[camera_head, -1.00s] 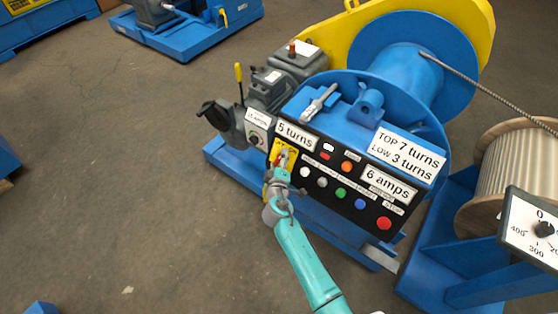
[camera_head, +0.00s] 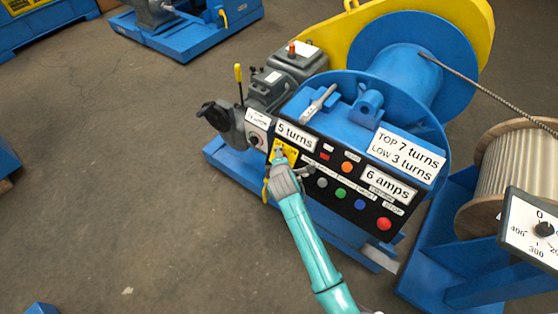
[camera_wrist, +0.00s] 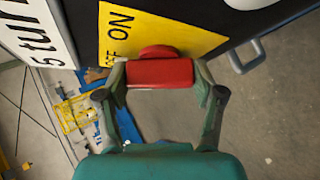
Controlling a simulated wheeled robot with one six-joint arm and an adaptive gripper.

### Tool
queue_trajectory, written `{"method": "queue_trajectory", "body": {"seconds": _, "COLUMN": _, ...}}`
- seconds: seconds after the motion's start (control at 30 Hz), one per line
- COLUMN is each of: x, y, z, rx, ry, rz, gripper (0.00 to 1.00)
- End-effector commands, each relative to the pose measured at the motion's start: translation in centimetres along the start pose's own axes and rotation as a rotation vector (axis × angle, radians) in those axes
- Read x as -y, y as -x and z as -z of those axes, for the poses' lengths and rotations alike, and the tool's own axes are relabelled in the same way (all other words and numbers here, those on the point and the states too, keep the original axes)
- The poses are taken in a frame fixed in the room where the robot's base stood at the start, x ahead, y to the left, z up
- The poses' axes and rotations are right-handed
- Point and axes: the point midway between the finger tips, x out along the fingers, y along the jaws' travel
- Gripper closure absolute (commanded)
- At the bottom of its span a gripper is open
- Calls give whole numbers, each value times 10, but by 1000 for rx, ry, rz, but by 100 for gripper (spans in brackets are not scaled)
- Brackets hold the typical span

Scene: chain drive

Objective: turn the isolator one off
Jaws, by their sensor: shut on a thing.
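The isolator is a red handle on a yellow plate (camera_head: 285,147) at the left part of the black control panel. In the wrist view the red isolator handle (camera_wrist: 160,72) lies between my two fingertips, in front of the yellow plate (camera_wrist: 165,35) marked "ON" and a partly hidden second word ending in "F". My gripper (camera_head: 282,158) reaches the panel from below; in the wrist view my gripper (camera_wrist: 160,80) is shut on the handle, one finger at each end. In the head view my gripper hides most of the handle.
Several buttons, including a red one (camera_head: 384,223) and a green one (camera_head: 341,193), sit to the right on the panel. A dial switch (camera_head: 256,140) is to the left. A blue winch drum (camera_head: 405,75) stands behind. Bare floor (camera_head: 120,200) lies at left.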

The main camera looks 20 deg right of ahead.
Motion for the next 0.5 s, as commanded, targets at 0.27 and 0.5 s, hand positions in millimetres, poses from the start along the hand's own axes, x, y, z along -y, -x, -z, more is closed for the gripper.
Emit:
{"method": "queue_trajectory", "body": {"seconds": 0.27, "x": -1, "y": 0, "z": 0, "rx": 2, "ry": 169, "rz": 121, "gripper": 67}}
{"method": "queue_trajectory", "body": {"seconds": 0.5, "x": -1, "y": -1, "z": -1, "rx": 3, "ry": 258, "rz": 184, "gripper": 67}}
